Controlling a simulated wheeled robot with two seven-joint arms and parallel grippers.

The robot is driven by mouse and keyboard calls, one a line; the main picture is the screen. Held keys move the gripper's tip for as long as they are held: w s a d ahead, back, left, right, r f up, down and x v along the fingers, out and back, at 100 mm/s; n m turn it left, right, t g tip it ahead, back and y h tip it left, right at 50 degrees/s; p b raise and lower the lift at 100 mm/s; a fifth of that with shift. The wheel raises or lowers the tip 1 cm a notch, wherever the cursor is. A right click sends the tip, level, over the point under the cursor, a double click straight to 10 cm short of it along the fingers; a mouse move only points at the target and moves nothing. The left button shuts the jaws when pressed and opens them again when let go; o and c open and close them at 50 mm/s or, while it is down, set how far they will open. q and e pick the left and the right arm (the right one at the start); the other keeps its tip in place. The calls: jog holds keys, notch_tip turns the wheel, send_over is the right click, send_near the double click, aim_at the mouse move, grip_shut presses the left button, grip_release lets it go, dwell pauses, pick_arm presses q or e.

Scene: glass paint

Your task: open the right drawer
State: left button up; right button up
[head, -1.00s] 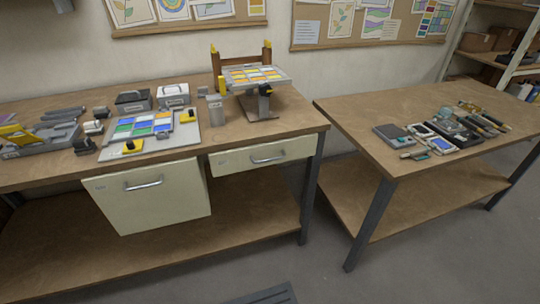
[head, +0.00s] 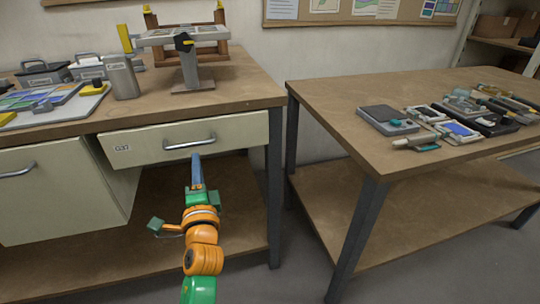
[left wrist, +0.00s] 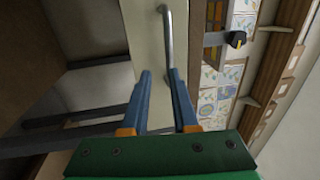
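The right drawer (head: 235,135) is a cream front under the bench top with a metal bar handle (head: 190,143). It looks shut or nearly flush. My left gripper (head: 196,158) is just below and in front of the handle. Whether the fingertips touch the handle is not clear. My right gripper is not in view.
The larger left drawer (head: 50,190) hangs beside the right one, standing further forward. A bench leg (head: 274,190) is to the right. A second table (head: 340,130) with tools stands further right.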

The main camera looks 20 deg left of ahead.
aim_at(189, 146)
pick_arm(q)
jog(key=shift+w+a+r+y+p, duration=0.3)
jog(key=shift+w+a+r, duration=0.3)
jog(key=shift+a+r, duration=0.3)
jog(key=x, duration=0.4)
jog(key=shift+w+a, duration=0.2)
jog(key=shift+a, duration=0.2)
grip_shut()
